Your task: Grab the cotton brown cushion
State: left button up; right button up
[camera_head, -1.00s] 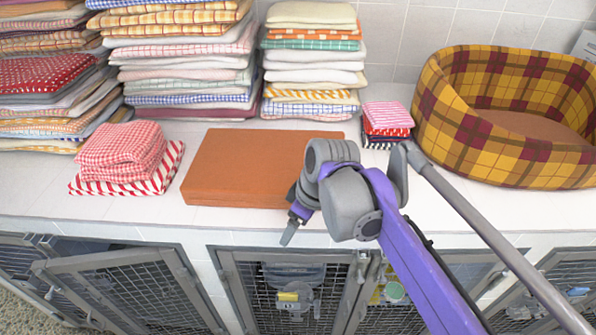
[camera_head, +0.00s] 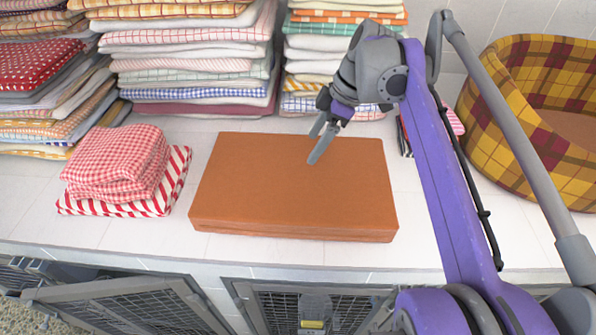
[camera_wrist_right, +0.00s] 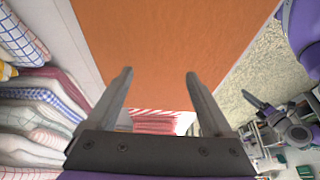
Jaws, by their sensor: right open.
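The brown cushion (camera_head: 290,185) is a flat, rectangular, orange-brown slab lying on the white tiled counter in the head view. In the right wrist view the cushion (camera_wrist_right: 170,45) fills the upper middle, beyond the fingertips. My right gripper (camera_head: 318,145) is over the cushion's far right part, fingers pointing down and toward its middle. In the right wrist view the right gripper (camera_wrist_right: 160,80) has its two fingers wide apart with nothing between them. I cannot tell the exact gap to the cushion. My left gripper is not in the head view; in the right wrist view a gripper-like part shows at right.
Folded red-checked and striped towels (camera_head: 120,165) sit left of the cushion. Tall towel stacks (camera_head: 190,65) stand behind it. A yellow plaid pet bed (camera_head: 480,125) is at right, with a small towel pile partly hidden by my arm. Wire kennel doors (camera_head: 120,305) are below the counter edge.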

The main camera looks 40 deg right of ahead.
aim_at(299, 172)
jog(key=x, duration=0.4)
jog(key=shift+s+a, duration=0.3)
jog(key=shift+x, duration=3.15)
jog(key=shift+s+d, duration=0.1)
jog(key=shift+s, duration=0.05)
jog(key=shift+c, duration=0.2)
grip_shut()
